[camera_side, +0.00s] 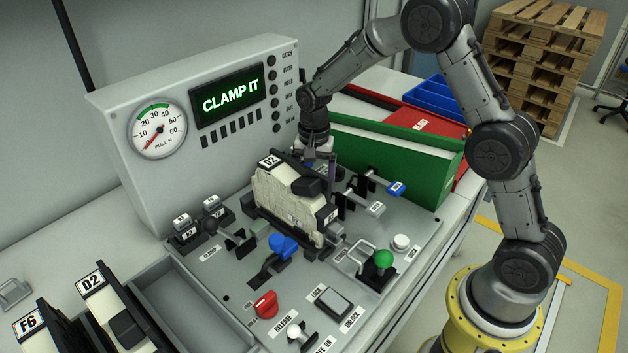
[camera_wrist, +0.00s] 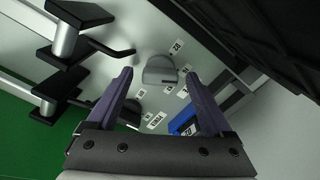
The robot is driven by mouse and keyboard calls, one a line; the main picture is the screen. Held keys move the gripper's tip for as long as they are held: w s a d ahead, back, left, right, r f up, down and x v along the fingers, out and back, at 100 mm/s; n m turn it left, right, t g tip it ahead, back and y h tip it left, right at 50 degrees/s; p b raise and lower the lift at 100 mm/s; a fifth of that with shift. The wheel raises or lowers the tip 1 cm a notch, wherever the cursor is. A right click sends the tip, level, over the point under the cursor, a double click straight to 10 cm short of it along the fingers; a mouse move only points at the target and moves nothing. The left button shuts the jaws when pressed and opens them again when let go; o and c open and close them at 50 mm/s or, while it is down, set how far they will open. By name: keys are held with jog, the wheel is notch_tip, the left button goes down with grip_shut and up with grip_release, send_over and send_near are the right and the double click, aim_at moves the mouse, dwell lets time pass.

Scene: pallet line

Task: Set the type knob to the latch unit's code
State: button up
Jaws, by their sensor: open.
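The latch unit (camera_side: 285,200), a cream block with dark parts, sits upright on the grey fixture panel; its top label reads D2. My gripper (camera_side: 322,163) is behind this unit in the side view, pointing down, its tips partly hidden. In the wrist view my open gripper (camera_wrist: 159,78) has its two purple fingers apart and empty. A grey knob (camera_wrist: 160,70) with several small code labels around it shows between and beyond the fingertips; it seems to be the type knob. Its setting is too small to read, and the unit hides it in the side view.
A console with a green display (camera_side: 230,103) reading CLAMP IT and a pull gauge (camera_side: 158,125) stands behind. Levers with a blue tab (camera_side: 396,188), a green knob (camera_side: 384,259) and a red knob (camera_side: 265,304) crowd the panel. A green bin (camera_side: 395,160) stands close by.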

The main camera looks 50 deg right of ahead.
grip_shut()
dwell(0.3)
jog(key=shift+n, duration=0.3)
jog(key=n, duration=0.5)
jog(key=shift+n, duration=0.3)
jog(key=n, duration=0.5)
jog(key=shift+n, duration=0.3)
grip_release()
